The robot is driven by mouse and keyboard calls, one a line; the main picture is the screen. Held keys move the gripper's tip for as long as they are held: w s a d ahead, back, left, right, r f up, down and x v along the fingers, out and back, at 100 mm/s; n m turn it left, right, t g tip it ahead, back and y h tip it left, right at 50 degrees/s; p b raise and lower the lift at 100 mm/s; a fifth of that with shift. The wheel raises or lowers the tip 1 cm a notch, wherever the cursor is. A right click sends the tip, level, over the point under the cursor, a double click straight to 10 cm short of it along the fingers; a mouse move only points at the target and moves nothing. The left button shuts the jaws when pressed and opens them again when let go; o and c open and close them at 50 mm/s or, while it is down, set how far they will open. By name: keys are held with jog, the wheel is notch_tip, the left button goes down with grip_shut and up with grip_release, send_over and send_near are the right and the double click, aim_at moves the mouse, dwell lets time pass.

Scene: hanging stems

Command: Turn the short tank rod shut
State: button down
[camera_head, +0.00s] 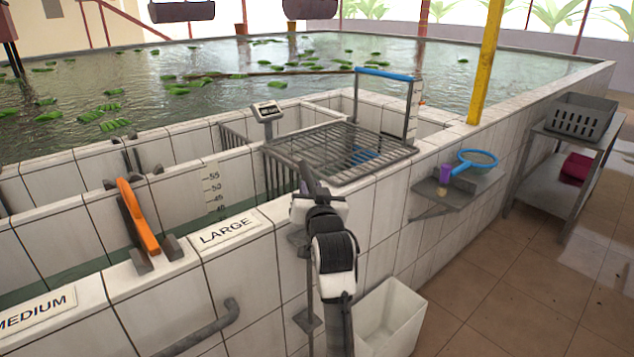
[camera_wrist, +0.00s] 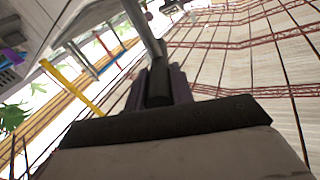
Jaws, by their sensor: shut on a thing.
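My gripper (camera_head: 316,186) is in front of the tiled tank wall, close to the corner of the metal grate. In the wrist view its dark jaws (camera_wrist: 158,88) are shut on a grey rod (camera_wrist: 147,35). The rod runs out beyond the jaws, tilted in that picture. Its gripped part is hidden between the jaws. In the head view my gripper and wrist cover most of this spot, so the rod's full length and turn angle cannot be told.
The tank wall (camera_head: 250,275) carries a LARGE label (camera_head: 228,231) and a grey handle (camera_head: 203,332). The metal grate (camera_head: 345,150) lies just behind my gripper. A white bin (camera_head: 390,318) stands below.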

jog(key=shift+w+a+m+g+h+b, duration=0.35)
jog(key=shift+a+m+g+h+b, duration=0.7)
jog(key=shift+m+h, duration=1.4)
jog(key=shift+w+a+m+g+h+b, duration=0.5)
jog(key=shift+m+g+h+b, duration=1)
jog(key=shift+h, duration=1.65)
jog(key=shift+w+a+m+g+h+b, duration=0.2)
jog(key=shift+a+m+g+h+b, duration=0.8)
jog(key=shift+m+h, duration=1.5)
jog(key=shift+d+r+n+h, duration=0.1)
jog(key=shift+n+h, duration=0.15)
jog(key=shift+h, duration=0.15)
jog(key=c, duration=1.2)
grip_release()
jog(key=b+v, duration=0.3)
jog(key=v, duration=1.1)
jog(key=shift+w, duration=0.15)
